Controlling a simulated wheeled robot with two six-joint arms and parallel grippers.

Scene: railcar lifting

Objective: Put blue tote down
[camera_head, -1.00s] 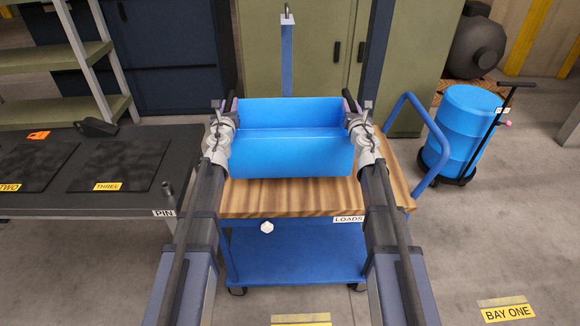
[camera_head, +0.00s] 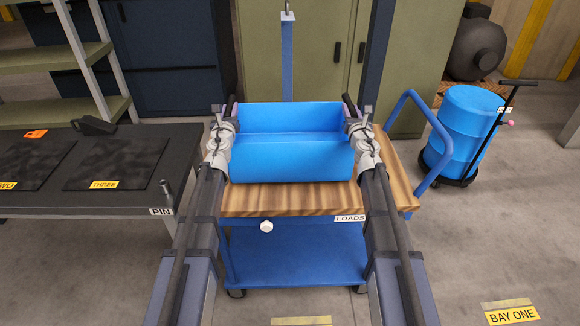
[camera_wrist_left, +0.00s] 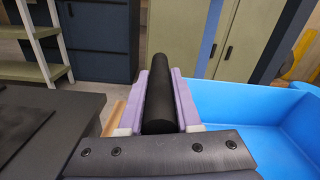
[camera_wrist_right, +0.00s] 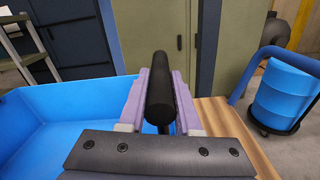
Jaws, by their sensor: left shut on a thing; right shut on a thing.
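The blue tote (camera_head: 292,160) is an open box over the wooden top of the cart (camera_head: 280,200) marked LOADS. It looks level; I cannot tell whether its bottom touches the wood. My left gripper (camera_head: 222,122) is at the tote's left end, shut on a black bar handle (camera_wrist_left: 160,100). My right gripper (camera_head: 362,122) is at the right end, shut on the other black bar handle (camera_wrist_right: 160,95). The tote's inside also shows in the left wrist view (camera_wrist_left: 240,100) and the right wrist view (camera_wrist_right: 60,110); the part I see is empty.
A dark table (camera_head: 130,200) with black mats and a PIN label stands left of the cart. The cart's blue push handle (camera_head: 430,125) rises at the right. A blue drum (camera_head: 465,130) on a hand truck stands beyond it. Cabinets (camera_head: 330,50) stand behind.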

